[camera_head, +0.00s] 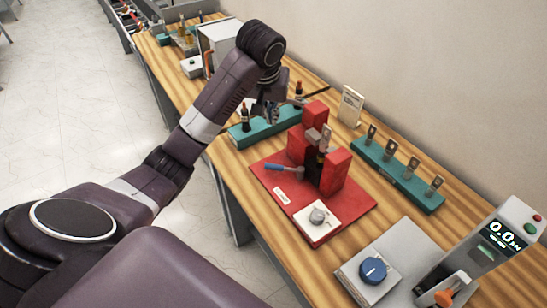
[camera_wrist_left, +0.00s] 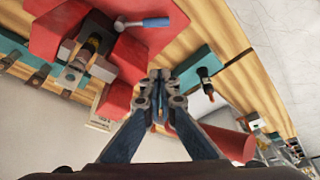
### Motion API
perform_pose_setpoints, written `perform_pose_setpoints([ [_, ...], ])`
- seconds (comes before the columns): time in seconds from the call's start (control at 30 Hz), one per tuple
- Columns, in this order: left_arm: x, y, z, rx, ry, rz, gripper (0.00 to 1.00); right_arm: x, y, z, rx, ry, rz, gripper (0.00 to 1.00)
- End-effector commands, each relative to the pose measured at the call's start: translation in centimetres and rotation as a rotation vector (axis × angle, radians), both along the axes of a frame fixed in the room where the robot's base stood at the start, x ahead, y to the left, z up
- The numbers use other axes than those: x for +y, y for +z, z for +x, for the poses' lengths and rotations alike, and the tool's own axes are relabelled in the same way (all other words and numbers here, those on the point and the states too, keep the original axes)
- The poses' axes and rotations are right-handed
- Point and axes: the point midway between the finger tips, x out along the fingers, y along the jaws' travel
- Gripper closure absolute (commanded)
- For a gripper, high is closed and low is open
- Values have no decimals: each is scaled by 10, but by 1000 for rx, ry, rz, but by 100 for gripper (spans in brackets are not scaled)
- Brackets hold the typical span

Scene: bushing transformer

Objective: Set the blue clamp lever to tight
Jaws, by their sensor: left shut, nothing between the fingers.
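The blue clamp lever (camera_head: 279,169) points left from the front of a red clamp fixture. Its blue handle joins a grey metal arm at the fixture. In the left wrist view the lever (camera_wrist_left: 153,22) lies at the top, beyond my fingertips. The red clamp fixture (camera_head: 336,172) stands on a red base plate (camera_head: 356,206) and has an upright part between its red blocks. My left gripper (camera_head: 270,112) is above and behind the lever, over the far teal rack, apart from the lever. In the left wrist view its fingertips (camera_wrist_left: 159,82) are together and empty. My right gripper is not in view.
A white panel with a grey knob (camera_head: 318,214) is at the plate's front. A teal rack (camera_head: 250,136) lies behind the fixture, another (camera_head: 400,177) to its right. A blue knob (camera_head: 374,270) and a tester reading 0.0 (camera_head: 503,238) stand nearer. The wall bounds the bench.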

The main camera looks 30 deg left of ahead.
Motion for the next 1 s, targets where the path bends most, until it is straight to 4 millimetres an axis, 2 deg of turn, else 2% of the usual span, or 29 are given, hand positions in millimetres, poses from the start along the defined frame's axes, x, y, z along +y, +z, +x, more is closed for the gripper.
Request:
perform_pose_setpoints([
  [0.3, 4, -62, 17, 5, -1, -7, 100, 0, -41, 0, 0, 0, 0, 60],
  [0.33, 7, -60, 18, 8, 0, -2, 100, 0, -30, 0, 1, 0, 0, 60],
  [0.4, 10, -73, 22, 10, 0, -1, 100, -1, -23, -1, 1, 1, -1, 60],
  [0.8, 21, -153, 51, 7, -1, -1, 100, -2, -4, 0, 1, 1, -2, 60],
  [1.0, 25, -186, 61, 6, -1, -1, 100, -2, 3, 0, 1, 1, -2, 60],
])
